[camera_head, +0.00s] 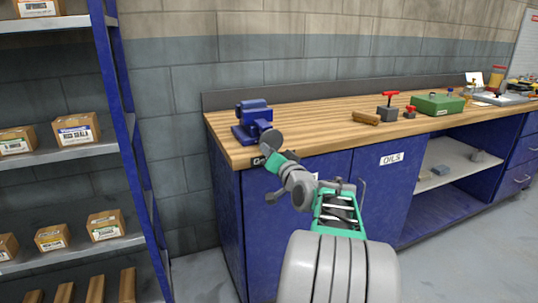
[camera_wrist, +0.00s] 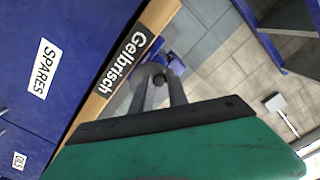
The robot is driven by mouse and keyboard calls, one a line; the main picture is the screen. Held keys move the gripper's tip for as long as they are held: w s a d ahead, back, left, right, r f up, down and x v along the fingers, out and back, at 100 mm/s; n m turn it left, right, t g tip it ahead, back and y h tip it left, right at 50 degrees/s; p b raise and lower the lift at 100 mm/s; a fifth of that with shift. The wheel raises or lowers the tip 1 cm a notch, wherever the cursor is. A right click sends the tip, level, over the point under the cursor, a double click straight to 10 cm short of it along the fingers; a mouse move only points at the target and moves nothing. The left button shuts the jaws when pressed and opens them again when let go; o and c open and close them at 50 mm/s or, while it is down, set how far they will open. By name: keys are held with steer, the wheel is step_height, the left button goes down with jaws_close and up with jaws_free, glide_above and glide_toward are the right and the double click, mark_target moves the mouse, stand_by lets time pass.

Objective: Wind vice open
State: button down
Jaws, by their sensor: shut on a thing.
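The blue vice (camera_head: 254,112) stands on the left front corner of the wooden workbench. My gripper (camera_wrist: 159,84) is at the front of the vice, over the bench's front edge. In the wrist view its two grey fingers are shut on the small dark round end of the vice handle (camera_wrist: 159,78). A small blue part of the vice (camera_wrist: 176,64) shows just beyond the fingertips. In the head view my arm's end hides the handle and the front of the vice. How far apart the vice jaws stand cannot be told.
The workbench (camera_head: 310,128) has free top right of the vice, then a wooden block (camera_head: 366,118), a grey block with a red handle (camera_head: 388,110) and a green toolbox (camera_head: 437,103). Blue cupboards (camera_head: 382,195) are below. A blue-posted shelf (camera_head: 128,130) with boxes stands left.

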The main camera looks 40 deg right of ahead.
steer(key=shift+f, duration=0.25)
steer(key=n+b, duration=0.1)
steer(key=b, duration=0.2)
steer(key=n+b, duration=0.2)
steer(key=b, duration=0.1)
steer(key=shift+d+f, duration=0.15)
steer(key=shift+f, duration=0.15)
steer(key=n+b, duration=0.2)
steer(key=b, duration=0.1)
steer(key=n+b, duration=0.1)
steer(key=b, duration=0.1)
steer(key=shift+s+d+f+n, duration=0.1)
steer(key=shift+d+f+n, duration=0.15)
steer(key=shift+f+n, duration=0.15)
